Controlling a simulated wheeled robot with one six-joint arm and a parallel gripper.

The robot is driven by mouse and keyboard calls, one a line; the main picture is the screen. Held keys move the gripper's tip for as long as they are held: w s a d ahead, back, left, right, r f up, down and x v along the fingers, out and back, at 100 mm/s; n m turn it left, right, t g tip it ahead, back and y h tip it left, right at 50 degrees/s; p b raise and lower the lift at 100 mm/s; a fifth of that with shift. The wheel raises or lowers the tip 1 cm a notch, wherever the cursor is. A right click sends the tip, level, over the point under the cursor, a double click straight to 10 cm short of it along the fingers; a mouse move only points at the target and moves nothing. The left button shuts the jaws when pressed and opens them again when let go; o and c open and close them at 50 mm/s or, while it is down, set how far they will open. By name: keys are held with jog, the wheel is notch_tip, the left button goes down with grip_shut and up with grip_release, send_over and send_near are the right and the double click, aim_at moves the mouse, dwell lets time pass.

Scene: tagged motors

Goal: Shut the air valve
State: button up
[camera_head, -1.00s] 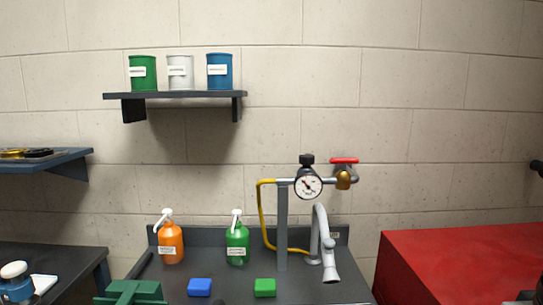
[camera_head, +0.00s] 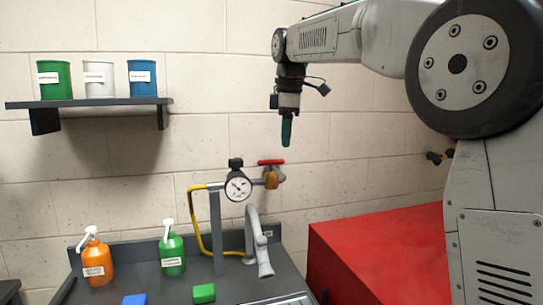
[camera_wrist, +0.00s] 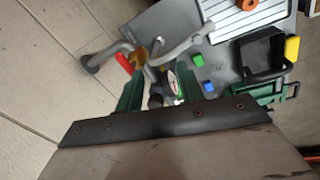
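The air valve has a red handle (camera_head: 270,162) above a brass body (camera_head: 271,179), at the right end of the pipe beside a round pressure gauge (camera_head: 237,187). In the head view the handle looks like a level red bar.
A yellow hose (camera_head: 193,222) and a grey faucet (camera_head: 256,240) are close by the valve. An orange bottle (camera_head: 97,262) and a green bottle (camera_head: 172,254) stand on the bench. A red cabinet (camera_head: 375,245) is at right. A shelf (camera_head: 95,103) with cans hangs at left.

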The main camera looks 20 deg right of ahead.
aim_at(271, 166)
jog(key=w+a+n, duration=0.1)
jog(key=w+n, duration=0.2)
jog(key=w, duration=0.5)
jog(key=f, duration=0.5)
jog(key=w+f, duration=0.1)
jog(key=f, duration=0.1)
jog(key=shift+f, duration=0.25)
grip_shut()
